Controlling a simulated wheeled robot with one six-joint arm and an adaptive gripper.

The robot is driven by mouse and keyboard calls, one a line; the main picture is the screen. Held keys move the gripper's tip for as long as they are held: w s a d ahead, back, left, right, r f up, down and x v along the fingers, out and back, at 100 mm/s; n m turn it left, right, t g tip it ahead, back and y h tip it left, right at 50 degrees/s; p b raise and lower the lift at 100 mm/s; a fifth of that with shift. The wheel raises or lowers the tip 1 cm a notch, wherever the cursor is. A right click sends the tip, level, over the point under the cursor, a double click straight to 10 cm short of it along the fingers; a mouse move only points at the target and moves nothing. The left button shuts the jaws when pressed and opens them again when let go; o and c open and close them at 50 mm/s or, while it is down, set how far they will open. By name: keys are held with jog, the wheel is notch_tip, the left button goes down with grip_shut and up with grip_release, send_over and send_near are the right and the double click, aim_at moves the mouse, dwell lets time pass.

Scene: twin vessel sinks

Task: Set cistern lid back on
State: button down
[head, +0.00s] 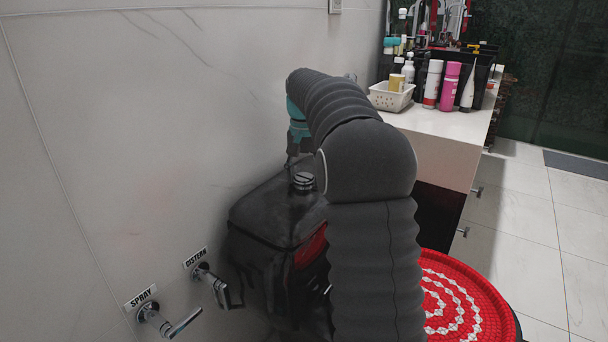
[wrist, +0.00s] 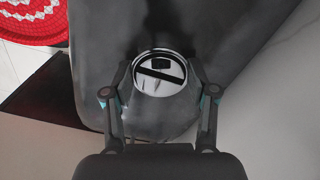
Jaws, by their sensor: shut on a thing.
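The cistern lid (head: 262,207) is dark grey with a round chrome flush button (head: 304,181) on top. It lies over the black cistern (head: 258,268) against the wall, and I cannot tell if it sits fully down. In the wrist view the lid (wrist: 225,35) fills the upper middle, with the button (wrist: 159,73) between my fingers. My gripper (wrist: 160,78) is shut on the lid, one finger on each side of the button. In the head view my gripper (head: 296,160) is above the lid, partly hidden by my arm, which also covers the lid's right side.
A red and white round cover (head: 455,300) is at lower right. A white counter (head: 440,125) with bottles and a basket (head: 392,97) stands behind.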

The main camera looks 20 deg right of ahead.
jog(key=shift+f, duration=0.2)
dwell(0.6)
jog(key=shift+c, duration=1.2)
grip_release()
jog(key=shift+f, duration=0.15)
